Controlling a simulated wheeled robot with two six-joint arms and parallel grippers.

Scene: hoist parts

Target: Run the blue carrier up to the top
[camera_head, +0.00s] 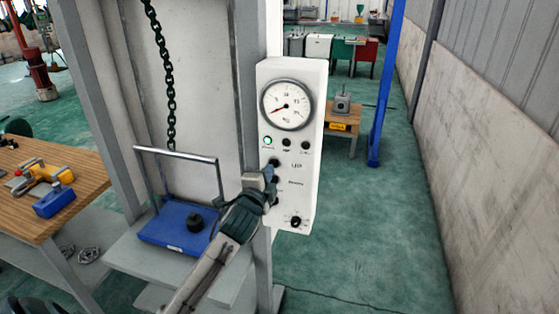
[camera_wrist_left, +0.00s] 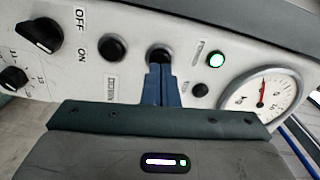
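The blue carrier (camera_head: 178,226) sits low in the hoist frame, with a grey bail handle and a black knob on it. A dark chain (camera_head: 165,75) hangs above it. The white control box (camera_head: 309,150) carries a gauge (camera_head: 287,104), a lit green lamp (camera_head: 268,141) and black buttons. My left gripper (camera_head: 271,174) is at the UP button, its blue fingertips together; in the left wrist view the fingertips (camera_wrist_left: 161,84) touch or nearly touch a black button (camera_wrist_left: 159,55). The fingertips hide part of that button. My right gripper is not in view.
A wooden table (camera_head: 80,185) with a yellow tool and a blue block stands at the left. A blue post (camera_head: 386,90) and a small wooden stand (camera_head: 341,127) are behind the box. The green floor at right is clear.

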